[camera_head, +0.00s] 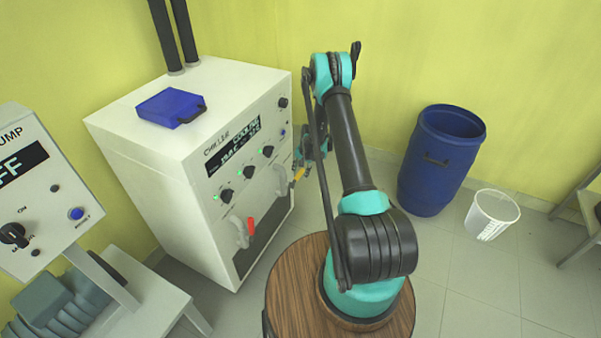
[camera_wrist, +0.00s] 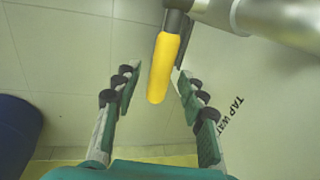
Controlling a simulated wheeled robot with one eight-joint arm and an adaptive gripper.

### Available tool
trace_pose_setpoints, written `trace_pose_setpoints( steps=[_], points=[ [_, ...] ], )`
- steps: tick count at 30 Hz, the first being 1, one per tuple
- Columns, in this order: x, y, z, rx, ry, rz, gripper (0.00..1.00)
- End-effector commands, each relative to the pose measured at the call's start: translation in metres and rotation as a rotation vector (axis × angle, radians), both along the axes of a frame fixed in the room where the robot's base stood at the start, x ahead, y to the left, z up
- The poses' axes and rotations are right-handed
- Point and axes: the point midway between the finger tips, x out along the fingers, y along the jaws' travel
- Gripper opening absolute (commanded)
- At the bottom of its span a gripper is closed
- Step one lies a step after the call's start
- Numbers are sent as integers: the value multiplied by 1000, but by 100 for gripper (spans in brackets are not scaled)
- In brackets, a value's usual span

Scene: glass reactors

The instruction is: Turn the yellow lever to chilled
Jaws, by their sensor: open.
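The yellow lever (camera_wrist: 163,68) is in the upper middle of the wrist view, joined by a dark stem to a silver pipe (camera_wrist: 270,22). In the head view the lever (camera_head: 299,174) is a small yellow piece at the right side of the chiller front, partly hidden by my arm. My gripper (camera_wrist: 153,82) is open, with one finger on each side of the lever; a gap shows on the left, and on the right I cannot tell whether it touches. In the head view my gripper is mostly hidden behind my arm.
The white chiller (camera_head: 170,165) has several knobs, a display and a red lever (camera_head: 251,226). A blue box (camera_head: 170,107) lies on top. A blue barrel (camera_head: 432,165) and white bucket (camera_head: 492,214) stand right. The pump panel (camera_head: 50,190) is left. Floor shows between chiller and barrel.

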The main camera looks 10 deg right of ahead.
Motion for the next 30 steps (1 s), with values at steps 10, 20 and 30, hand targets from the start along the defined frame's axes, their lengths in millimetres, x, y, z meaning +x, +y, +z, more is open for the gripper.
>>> trace_pose_setpoints(
  steps=[10,20,30],
  points=[
    [0,0,0,0,0,0,18],
    [0,0,0,0,0,0,0],
    [11,0,3,-17,-25,0,0]
  ],
)
